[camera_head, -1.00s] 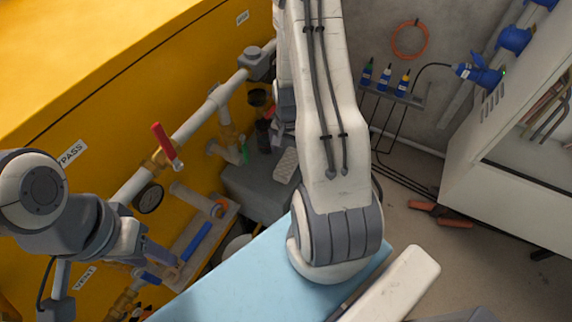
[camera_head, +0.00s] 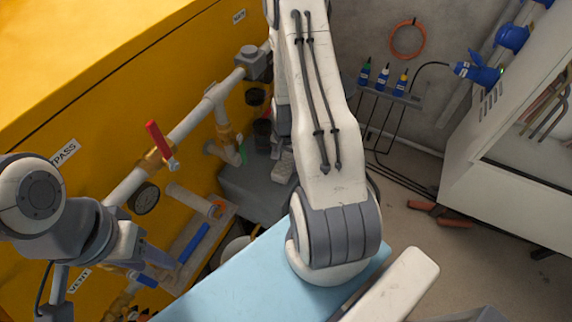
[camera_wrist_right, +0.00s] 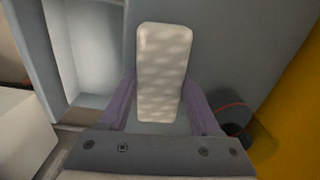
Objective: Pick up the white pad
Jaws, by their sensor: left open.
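The white pad (camera_wrist_right: 163,70) is a pale, rounded, dimpled block in the right wrist view. It lies lengthwise between the purple fingers of my right gripper (camera_wrist_right: 161,90), one finger along each side. The fingertips are very close to its sides; I cannot tell whether they touch or grip it. In the head view part of the pad (camera_head: 283,166) shows over the grey box, beside my right arm, which hides the right gripper. My left gripper (camera_head: 143,268) is open at the lower left, in front of the yellow tank and far from the pad.
A grey box (camera_head: 245,190) stands against the yellow tank (camera_head: 100,90), beside pipes and a red-handled valve (camera_head: 160,142). A light blue surface (camera_head: 235,285) fills the lower middle. A bottle rack (camera_head: 390,92) and a white cabinet (camera_head: 480,190) stand at right.

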